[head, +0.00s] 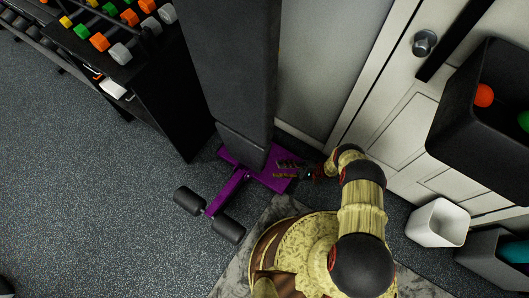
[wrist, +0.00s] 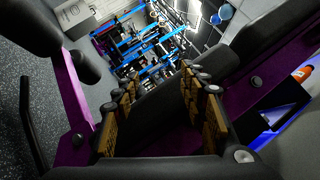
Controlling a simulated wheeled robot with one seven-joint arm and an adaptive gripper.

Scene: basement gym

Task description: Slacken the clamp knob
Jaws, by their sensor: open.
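The weight bench has a long dark pad (head: 232,65) and a purple frame (head: 228,192); the purple frame also shows in the wrist view (wrist: 70,95). I cannot make out a clamp knob for certain. Round dark bolt heads (wrist: 76,139) show on the purple frame in the wrist view. My gripper (head: 288,169) is at the right side of the bench frame, just below the pad. In the wrist view my gripper (wrist: 160,100) is open, its ribbed tan finger pads apart, with dark bench parts behind and between them. No held object shows.
Black foot rollers (head: 189,200) stick out at the bench's front. A dumbbell rack (head: 165,75) stands left. A white door (head: 400,130), a white bin (head: 437,222) and a black ball bin (head: 480,130) are right. Open floor (head: 90,200) lies left.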

